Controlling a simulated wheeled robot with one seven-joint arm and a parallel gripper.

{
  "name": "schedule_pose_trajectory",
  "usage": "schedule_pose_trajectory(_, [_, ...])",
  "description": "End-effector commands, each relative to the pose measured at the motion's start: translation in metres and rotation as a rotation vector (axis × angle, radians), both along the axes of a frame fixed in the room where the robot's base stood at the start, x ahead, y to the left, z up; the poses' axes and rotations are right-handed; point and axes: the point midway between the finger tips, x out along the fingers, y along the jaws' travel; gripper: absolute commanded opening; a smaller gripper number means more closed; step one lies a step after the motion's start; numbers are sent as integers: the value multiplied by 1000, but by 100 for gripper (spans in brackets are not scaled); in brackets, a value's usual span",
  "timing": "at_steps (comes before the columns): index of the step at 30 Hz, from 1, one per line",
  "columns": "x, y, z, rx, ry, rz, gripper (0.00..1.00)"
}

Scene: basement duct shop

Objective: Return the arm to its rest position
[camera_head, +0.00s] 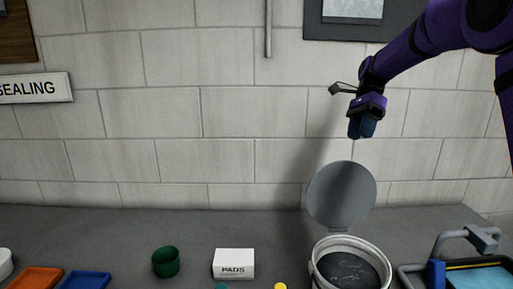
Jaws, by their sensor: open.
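My purple arm reaches in from the upper right of the head view. My gripper (362,129) hangs in the air, pointing down, above and behind the open bucket, in front of the block wall. Its dark blue fingers look close together at this angle, and I see nothing held between them. The gripper touches nothing.
A white bucket (318,270) with dark contents stands on the grey bench (90,222), its round lid (341,194) raised. A white PADS box (233,264), a green cup (166,262), orange (36,279) and blue (86,281) trays and a blue-handled frame (437,272) line the front.

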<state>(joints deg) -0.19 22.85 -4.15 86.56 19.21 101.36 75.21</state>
Motion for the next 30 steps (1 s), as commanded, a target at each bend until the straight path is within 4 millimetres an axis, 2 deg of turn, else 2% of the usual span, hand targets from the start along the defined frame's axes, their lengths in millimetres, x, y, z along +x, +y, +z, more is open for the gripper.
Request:
schedule_pose_trajectory(1, [-13, 0, 9, 8, -45, 30, 40])
schedule_pose_trajectory(6, [-53, -3, 29, 26, -200, 152, 40])
schedule_pose_trajectory(15, [-127, -8, 49, 27, -459, 399, 40])
schedule_pose_trajectory(22, [-184, -12, 52, -2, -641, 609, 40])
schedule_pose_trajectory(30, [-248, -17, 42, -67, -826, 879, 40])
